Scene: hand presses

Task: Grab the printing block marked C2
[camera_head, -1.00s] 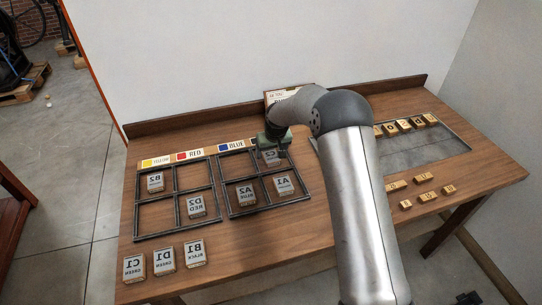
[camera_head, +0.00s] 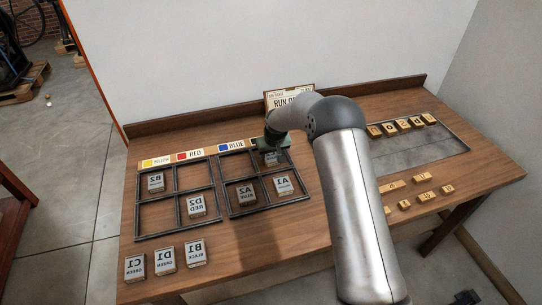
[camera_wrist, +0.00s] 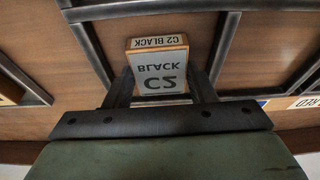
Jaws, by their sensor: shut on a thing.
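The printing block C2 (camera_wrist: 160,70) is in the wrist view, with a grey face reading "C2 BLACK" and a wooden edge with the same label. My gripper (camera_wrist: 161,90) has one finger on each side of it and is shut on it. In the head view my gripper (camera_head: 273,145) is at the upper right compartment of the right frame (camera_head: 262,207), and the block (camera_head: 271,158) shows partly below it. I cannot tell whether the block is lifted off the table.
Blocks A2 (camera_head: 246,194) and A1 (camera_head: 283,185) lie in the right frame's lower compartments. The left frame (camera_head: 138,215) holds B2 (camera_head: 156,181) and D2 (camera_head: 196,205). C1 (camera_head: 135,267), D1 (camera_head: 165,260) and B1 (camera_head: 196,252) lie in front. A sign (camera_head: 290,97) stands behind.

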